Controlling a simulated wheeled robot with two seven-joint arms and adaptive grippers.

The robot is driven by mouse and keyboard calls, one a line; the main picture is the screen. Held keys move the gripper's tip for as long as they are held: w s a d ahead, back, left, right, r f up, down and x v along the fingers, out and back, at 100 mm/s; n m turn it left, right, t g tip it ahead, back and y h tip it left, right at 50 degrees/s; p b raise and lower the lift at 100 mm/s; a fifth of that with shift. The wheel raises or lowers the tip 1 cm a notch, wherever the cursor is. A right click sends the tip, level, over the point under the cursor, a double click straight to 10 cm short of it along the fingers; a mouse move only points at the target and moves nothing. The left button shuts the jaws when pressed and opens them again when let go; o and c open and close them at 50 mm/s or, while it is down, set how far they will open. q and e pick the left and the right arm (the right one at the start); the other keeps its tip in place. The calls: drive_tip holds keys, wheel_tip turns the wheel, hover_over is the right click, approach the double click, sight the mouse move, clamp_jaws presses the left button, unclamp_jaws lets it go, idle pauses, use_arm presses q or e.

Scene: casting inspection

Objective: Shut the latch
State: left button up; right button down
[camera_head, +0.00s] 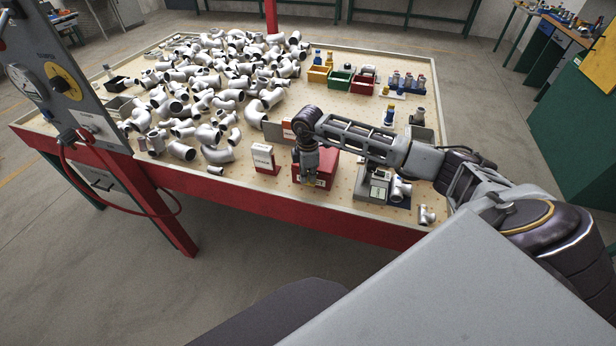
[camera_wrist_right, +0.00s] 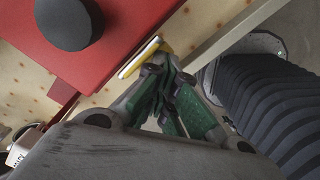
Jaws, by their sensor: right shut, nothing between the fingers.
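A red box (camera_head: 325,167) stands near the front edge of the table in the head view. In the right wrist view its red surface (camera_wrist_right: 110,35) carries a round black knob (camera_wrist_right: 68,22). A yellow, pale-edged strip (camera_wrist_right: 140,57) lies at the box's edge, right by my fingertips; I cannot tell for sure whether it is the latch or whether the fingers touch it. My right gripper (camera_wrist_right: 158,65) is shut and empty, with its green-grey fingers together. In the head view the right gripper (camera_head: 308,177) points down at the front of the red box, partly hiding it. My left gripper is not in view.
A white and red carton (camera_head: 264,158) stands left of the box, and a grey device (camera_head: 374,186) stands to its right. Many pipe fittings (camera_head: 205,100) cover the left of the table (camera_head: 330,215). Small coloured bins (camera_head: 340,82) stand at the back.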

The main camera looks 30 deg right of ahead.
drive_tip(key=shift+f+b, duration=0.45)
drive_tip(key=shift+f, duration=0.5)
drive_tip(key=shift+w+d, duration=0.15)
idle(0.3)
drive_tip(key=shift+r, duration=0.1)
drive_tip(key=shift+s+a+p, duration=0.55)
drive_tip(key=shift+s+a, duration=0.45)
drive_tip(key=shift+a, duration=0.15)
wheel_tip(320, 180, up, 8)
drive_tip(key=p, duration=0.5)
idle(1.2)
idle(0.5)
